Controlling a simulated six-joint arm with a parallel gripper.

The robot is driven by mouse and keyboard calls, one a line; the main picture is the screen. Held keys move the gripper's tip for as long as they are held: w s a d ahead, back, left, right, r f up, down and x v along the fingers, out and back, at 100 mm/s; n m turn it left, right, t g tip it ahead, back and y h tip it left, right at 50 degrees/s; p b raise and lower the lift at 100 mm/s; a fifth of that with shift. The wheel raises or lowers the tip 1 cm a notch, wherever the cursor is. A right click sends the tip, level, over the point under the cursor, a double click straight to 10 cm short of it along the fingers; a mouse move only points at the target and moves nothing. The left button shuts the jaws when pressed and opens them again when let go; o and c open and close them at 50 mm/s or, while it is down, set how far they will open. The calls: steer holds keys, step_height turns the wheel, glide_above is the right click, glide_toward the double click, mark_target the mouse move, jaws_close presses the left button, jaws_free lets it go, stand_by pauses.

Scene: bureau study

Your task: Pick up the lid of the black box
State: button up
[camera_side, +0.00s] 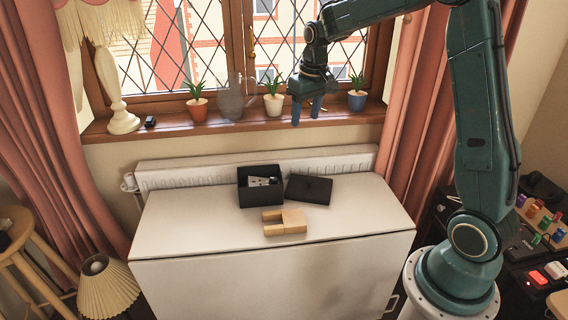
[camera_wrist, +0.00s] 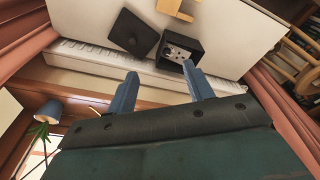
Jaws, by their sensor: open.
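The black box (camera_side: 260,187) stands open on the white cabinet top, with light-coloured items inside. Its black lid (camera_side: 308,189) lies flat on the cabinet just right of the box, apart from my gripper. In the wrist view the lid (camera_wrist: 133,32) is at the upper middle, with the box (camera_wrist: 180,55) to its right. My gripper (camera_side: 306,110) hangs in the air in front of the window, above and behind the lid. Its two blue fingers (camera_wrist: 158,87) are spread and empty.
A light wooden block piece (camera_side: 285,221) lies in front of the box and lid. The white cabinet top (camera_side: 200,215) is otherwise clear. Potted plants, including one in a blue pot (camera_side: 357,98), stand on the windowsill near my gripper. A radiator (camera_side: 200,170) runs behind the cabinet.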

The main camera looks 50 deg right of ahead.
steer(key=w+d+f, duration=0.4)
steer(key=d+f, duration=0.2)
steer(key=f, duration=0.2)
steer(key=m+g, duration=0.1)
steer(key=g, duration=0.1)
glide_above(310, 178)
step_height(310, 178, down, 10)
steer(key=r, duration=0.1)
steer(key=shift+a+f+y, duration=0.1)
steer(key=shift+f+y, duration=0.15)
steer(key=shift+y, duration=0.05)
steer(key=shift+f, duration=0.15)
steer(key=shift+f, duration=4.15)
steer(key=shift+f, duration=2.6)
